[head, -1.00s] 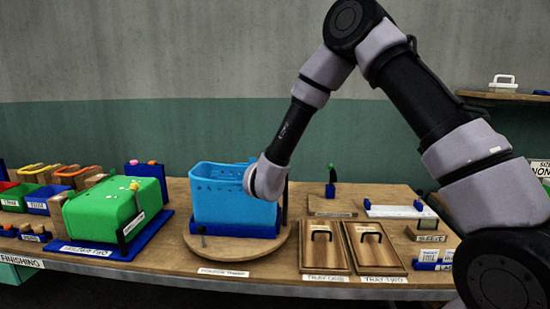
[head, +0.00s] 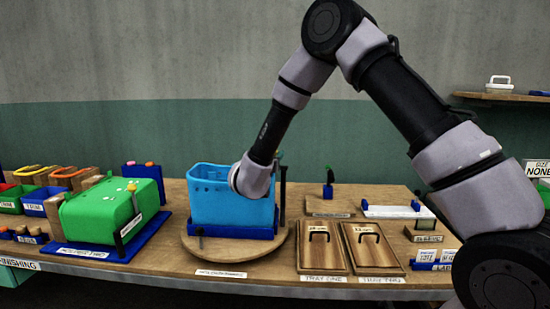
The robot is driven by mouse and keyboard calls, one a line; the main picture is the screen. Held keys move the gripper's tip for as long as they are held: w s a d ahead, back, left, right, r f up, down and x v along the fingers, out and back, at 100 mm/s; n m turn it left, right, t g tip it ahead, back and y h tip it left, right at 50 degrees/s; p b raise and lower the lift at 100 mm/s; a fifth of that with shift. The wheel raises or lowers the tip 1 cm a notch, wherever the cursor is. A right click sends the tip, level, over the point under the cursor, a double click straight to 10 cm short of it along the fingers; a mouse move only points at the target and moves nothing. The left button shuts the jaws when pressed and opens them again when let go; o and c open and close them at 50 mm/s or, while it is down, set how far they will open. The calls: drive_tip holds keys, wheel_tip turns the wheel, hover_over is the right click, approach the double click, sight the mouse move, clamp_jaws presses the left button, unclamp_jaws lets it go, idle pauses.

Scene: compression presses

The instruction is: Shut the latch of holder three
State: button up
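A light-blue open-topped block (head: 212,205) sits in a dark-blue holder (head: 225,231) on a round wooden turntable (head: 265,250). The turntable's label is too blurred to read, so I cannot tell whether this is holder three. A dark upright post (head: 283,195) stands at the holder's right side, and a short dark peg (head: 200,233) is at its front left. I cannot tell the latch's state. My arm's wrist is in front of the block's upper right. My gripper's fingers are hidden behind the wrist or inside the block.
A green block (head: 95,212) sits in a blue holder (head: 75,246) labelled as holder two, on the left. Tray one (head: 321,258) and tray two (head: 370,262) lie to the right. Coloured bins (head: 40,205) stand far left. A wall shelf (head: 510,97) is at the upper right.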

drive_tip(key=shift+r, duration=0.25)
drive_tip(key=shift+s+f, duration=0.1)
drive_tip(key=shift+f, duration=0.1)
drive_tip(key=v, duration=1)
drive_tip(key=shift+s, duration=0.3)
